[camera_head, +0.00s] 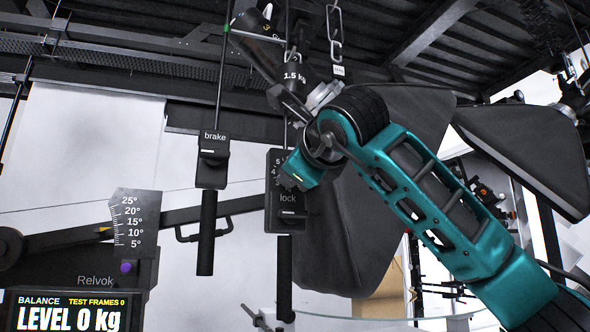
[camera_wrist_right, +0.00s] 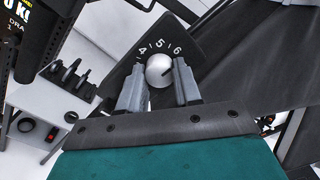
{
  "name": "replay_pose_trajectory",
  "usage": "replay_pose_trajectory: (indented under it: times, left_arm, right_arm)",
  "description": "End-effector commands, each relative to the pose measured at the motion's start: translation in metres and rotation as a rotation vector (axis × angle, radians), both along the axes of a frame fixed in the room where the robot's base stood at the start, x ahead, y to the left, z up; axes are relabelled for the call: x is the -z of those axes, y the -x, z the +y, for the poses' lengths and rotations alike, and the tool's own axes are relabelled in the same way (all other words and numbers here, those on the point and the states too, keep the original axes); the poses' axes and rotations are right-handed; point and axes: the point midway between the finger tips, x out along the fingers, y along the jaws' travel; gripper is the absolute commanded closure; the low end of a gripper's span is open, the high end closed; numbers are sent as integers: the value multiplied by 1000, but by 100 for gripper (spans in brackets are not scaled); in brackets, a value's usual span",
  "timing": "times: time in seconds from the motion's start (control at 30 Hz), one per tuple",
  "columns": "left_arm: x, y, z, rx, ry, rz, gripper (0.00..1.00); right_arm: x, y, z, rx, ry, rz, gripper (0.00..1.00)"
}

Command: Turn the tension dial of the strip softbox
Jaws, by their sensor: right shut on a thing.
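In the right wrist view, the tension dial (camera_wrist_right: 159,71) is a round silver knob on a black plate (camera_wrist_right: 178,32) with white numbers 4, 5 and 6. A dark mark on the knob points up and right, near the 6. My right gripper (camera_wrist_right: 160,77) has its two grey fingers on either side of the knob, shut on it. In the head view, my right gripper (camera_head: 302,170) is at the upper edge of the black lock plate (camera_head: 287,215), and the knob is hidden. The large dark strip softbox (camera_head: 345,235) hangs behind it. My left gripper is not in view.
A brake handle (camera_head: 207,235) hangs left of the lock plate. A black boom with an angle scale (camera_head: 135,220) and a balance display (camera_head: 68,312) reading LEVEL 0 kg stands at left. Chains and a 1.5 kg weight (camera_head: 293,76) hang above. Another dark softbox (camera_head: 525,150) is at right.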

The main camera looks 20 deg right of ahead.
Motion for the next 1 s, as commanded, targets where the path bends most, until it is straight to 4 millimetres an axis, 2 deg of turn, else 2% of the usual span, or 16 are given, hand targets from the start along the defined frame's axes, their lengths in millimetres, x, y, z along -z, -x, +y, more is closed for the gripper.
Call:
replay_pose_trajectory:
  times: [0.33, 0.37, 0.6, 0.87, 1.0]
  left_arm:
    - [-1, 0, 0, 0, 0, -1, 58]
    - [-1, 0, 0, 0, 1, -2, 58]
    - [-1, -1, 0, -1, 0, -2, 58]
    - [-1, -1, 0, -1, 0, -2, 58]
    - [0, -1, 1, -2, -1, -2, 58]
  right_arm:
    - [0, 0, 0, 1, -1, -1, 97]
    - [0, 0, 0, 1, -1, -1, 64]
    - [0, 0, 0, 1, 0, -1, 41]
    - [0, 1, 0, 1, 0, -1, 41]
    - [-1, 13, -1, 0, 1, -4, 41]
